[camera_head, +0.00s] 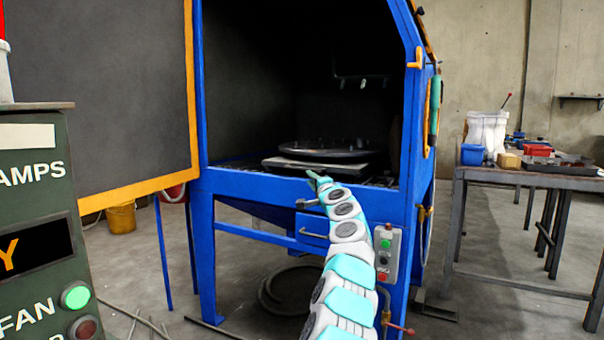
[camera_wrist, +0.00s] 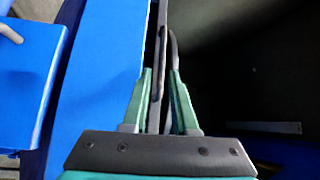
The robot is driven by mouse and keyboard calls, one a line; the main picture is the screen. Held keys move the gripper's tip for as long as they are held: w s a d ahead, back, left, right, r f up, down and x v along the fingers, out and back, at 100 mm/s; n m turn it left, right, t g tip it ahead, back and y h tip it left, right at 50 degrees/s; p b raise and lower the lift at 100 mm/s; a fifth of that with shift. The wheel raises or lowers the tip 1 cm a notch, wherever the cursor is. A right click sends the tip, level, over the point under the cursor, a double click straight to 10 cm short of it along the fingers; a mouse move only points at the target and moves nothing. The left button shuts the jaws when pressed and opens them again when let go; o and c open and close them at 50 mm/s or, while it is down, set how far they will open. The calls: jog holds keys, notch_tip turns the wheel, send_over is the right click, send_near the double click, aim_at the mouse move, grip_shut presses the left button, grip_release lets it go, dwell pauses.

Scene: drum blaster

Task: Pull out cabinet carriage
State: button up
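The blue cabinet (camera_head: 258,183) stands open in the head view. Its carriage (camera_head: 300,163) is a flat grey plate bearing a round dark turntable (camera_head: 335,149), inside the cabinet behind the front sill. My gripper (camera_head: 318,178) is at the front of the carriage; its contact there is too small to tell. In the wrist view, the teal fingers of my gripper (camera_wrist: 161,80) stand apart on either side of a thin grey bar (camera_wrist: 158,45). A dark gap shows between the bar and the right finger. A curved dark rod (camera_wrist: 174,48) runs by the right fingertip.
The grey door (camera_head: 95,90) with an orange edge is swung open at the left. A green control panel (camera_head: 40,230) fills the lower left. A small switch box (camera_head: 386,253) is on the cabinet's front right leg. A workbench (camera_head: 480,175) with tools stands at the right.

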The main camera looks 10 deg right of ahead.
aim_at(305, 169)
jog(key=p+x, duration=0.1)
jog(key=x, duration=0.1)
jog(key=p+x, duration=0.1)
jog(key=x, duration=0.2)
jog(key=p+x, duration=0.2)
jog(key=shift+w+d+r, duration=0.2)
jog(key=shift+d+r, duration=0.05)
jog(key=shift+r, duration=0.05)
jog(key=shift+w+a+f, duration=0.1)
jog(key=shift+w+f, duration=0.05)
jog(key=shift+w, duration=0.1)
dwell(0.3)
grip_shut()
dwell(1.5)
